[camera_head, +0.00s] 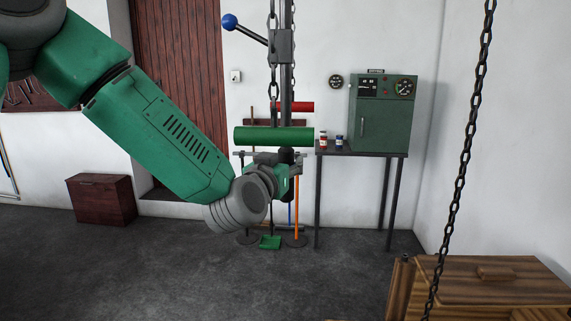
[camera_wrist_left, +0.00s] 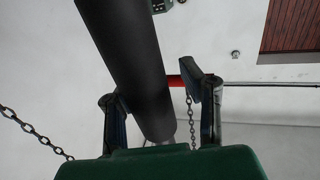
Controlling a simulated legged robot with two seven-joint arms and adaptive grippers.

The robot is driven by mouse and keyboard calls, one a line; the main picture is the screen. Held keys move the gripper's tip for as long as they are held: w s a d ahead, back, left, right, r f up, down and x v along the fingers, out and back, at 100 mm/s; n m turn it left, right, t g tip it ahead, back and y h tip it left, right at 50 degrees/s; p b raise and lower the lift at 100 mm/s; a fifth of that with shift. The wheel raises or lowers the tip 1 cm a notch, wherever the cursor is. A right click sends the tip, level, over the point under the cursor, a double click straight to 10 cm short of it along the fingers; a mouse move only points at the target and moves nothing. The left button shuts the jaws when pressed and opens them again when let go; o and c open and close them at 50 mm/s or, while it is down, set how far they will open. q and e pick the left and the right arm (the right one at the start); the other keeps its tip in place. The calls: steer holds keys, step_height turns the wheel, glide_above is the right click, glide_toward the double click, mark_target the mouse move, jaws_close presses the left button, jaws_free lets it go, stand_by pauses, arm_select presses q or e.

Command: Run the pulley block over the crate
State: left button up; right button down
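A grey block with chains (camera_head: 281,46) and a blue-knobbed lever hangs high at centre in the head view; I cannot tell whether this is the pulley block. A dark post runs down to a thick dark grip (camera_head: 287,157) below a green bar (camera_head: 273,136). My left gripper (camera_head: 286,172) is beside the grip. In the left wrist view a dark grey cylinder (camera_wrist_left: 135,65) reaches between the spread fingers (camera_wrist_left: 165,110), with a gap at the right finger; contact at the left is unclear. A wooden crate (camera_head: 480,272) stands at lower right. My right gripper is out of view.
A hanging chain (camera_head: 459,180) crosses in front of the crate's left part. A green control cabinet (camera_head: 382,115) stands on a table (camera_head: 362,151) with small jars. A red bar (camera_head: 294,107) is behind the post. The floor at centre is mostly clear.

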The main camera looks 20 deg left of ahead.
arm_select(q)
steer(key=s, duration=1.1)
steer(key=shift+s+a, duration=0.3)
steer(key=shift+s, duration=0.1)
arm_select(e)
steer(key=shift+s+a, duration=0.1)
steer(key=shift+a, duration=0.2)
arm_select(q)
steer(key=shift+f, duration=0.1)
